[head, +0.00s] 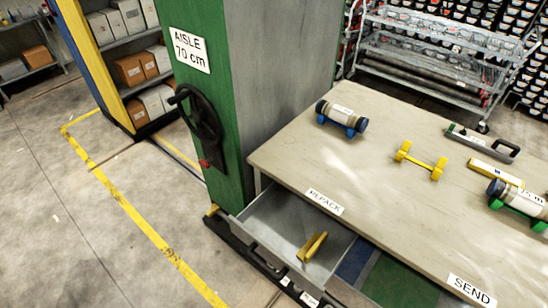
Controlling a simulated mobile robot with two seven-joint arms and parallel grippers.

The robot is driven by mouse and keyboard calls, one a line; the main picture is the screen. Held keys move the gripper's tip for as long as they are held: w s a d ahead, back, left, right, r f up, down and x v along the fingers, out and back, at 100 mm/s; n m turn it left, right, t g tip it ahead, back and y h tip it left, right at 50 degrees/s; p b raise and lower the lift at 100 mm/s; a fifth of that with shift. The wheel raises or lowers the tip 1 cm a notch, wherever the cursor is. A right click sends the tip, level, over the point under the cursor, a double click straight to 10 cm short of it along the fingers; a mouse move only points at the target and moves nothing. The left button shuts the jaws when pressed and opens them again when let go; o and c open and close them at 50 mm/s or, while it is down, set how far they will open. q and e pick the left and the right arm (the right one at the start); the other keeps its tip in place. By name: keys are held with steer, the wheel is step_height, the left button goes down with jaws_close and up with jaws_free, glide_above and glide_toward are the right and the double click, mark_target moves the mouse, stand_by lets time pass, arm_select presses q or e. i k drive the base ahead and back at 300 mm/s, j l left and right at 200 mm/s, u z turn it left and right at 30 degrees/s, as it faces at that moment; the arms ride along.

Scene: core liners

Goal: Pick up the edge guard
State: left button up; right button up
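A short yellow angled piece (312,246), which looks like the edge guard, lies in the open grey drawer (262,216) below the table's REPACK corner. It leans near the drawer's front right part. A longer yellow bar with a label (496,173) lies on the table at the right; I cannot tell whether it is also a guard. Neither of my grippers is in view.
The table (385,200) holds a capped cylinder on blue supports (341,117), an empty yellow cradle (420,160), a dark handled tool (482,142) and a cylinder on green supports (518,196). A green shelf end with a black handwheel (205,130) stands beside the drawer.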

mark_target(312, 245)
steer(key=z, duration=0.45)
steer(key=k+l+u, duration=0.3)
steer(key=i+l+u, duration=1.2)
steer(key=l, duration=0.3)
steer(key=i, duration=0.1)
